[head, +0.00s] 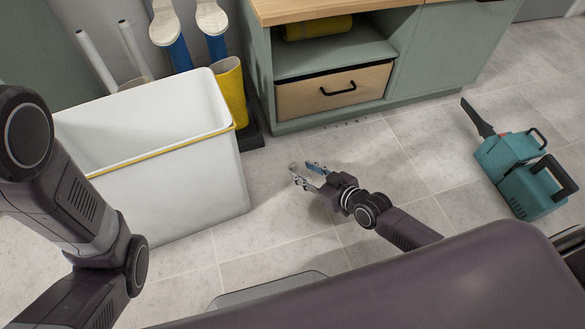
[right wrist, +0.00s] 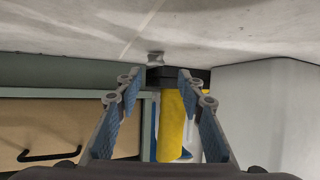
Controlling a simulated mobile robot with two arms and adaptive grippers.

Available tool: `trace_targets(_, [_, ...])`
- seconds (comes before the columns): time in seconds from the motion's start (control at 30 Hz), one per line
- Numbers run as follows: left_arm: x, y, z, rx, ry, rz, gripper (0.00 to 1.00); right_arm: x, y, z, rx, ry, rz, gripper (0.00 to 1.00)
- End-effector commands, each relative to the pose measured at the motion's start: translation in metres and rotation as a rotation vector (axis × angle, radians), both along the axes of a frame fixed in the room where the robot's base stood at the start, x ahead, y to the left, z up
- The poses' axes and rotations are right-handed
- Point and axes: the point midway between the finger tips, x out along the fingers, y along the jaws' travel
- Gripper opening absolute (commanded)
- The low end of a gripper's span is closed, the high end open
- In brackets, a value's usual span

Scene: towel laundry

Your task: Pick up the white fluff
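My right gripper (head: 307,175) is low over the tiled floor, right of the white bin. Its blue-padded fingers are apart with nothing between them; the right wrist view shows the open fingertips too (right wrist: 161,88). A small pale grey-white lump, which looks like the white fluff (right wrist: 155,58), lies on the floor just beyond the fingertips in the right wrist view, apart from them. In the head view a faint pale spot by the fingertips may be it, but I cannot tell. My left arm is at the left; its gripper is out of view.
The white bin (head: 185,185) stands left of my right gripper. Behind are a yellow boot (head: 232,92) and a green cabinet with a wooden drawer (head: 333,90). A teal machine (head: 520,170) stands on the floor at right.

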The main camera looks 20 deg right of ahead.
Motion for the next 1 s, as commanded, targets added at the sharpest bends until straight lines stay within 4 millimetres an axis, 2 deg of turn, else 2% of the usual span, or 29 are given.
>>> trace_targets(0.3, [0.0, 0.0, -0.036, 0.0, 0.0, -0.001, 0.4, 0.023, 0.004, -0.021, 0.001, -0.003, 0.0, 0.36])
trace_targets(0.5, [0.0, 0.0, -0.053, 0.001, 0.001, -0.001, 0.4, 0.04, 0.01, -0.028, 0.002, -0.005, -0.001, 0.36])
trace_targets(0.87, [0.001, 0.0, -0.054, 0.001, 0.001, -0.001, 0.4, 0.046, 0.012, -0.027, 0.0, -0.002, 0.0, 0.36])
trace_targets(1.0, [0.001, 0.0, -0.054, 0.0, 0.001, -0.001, 0.4, 0.045, 0.012, -0.027, 0.0, -0.002, 0.0, 0.22])
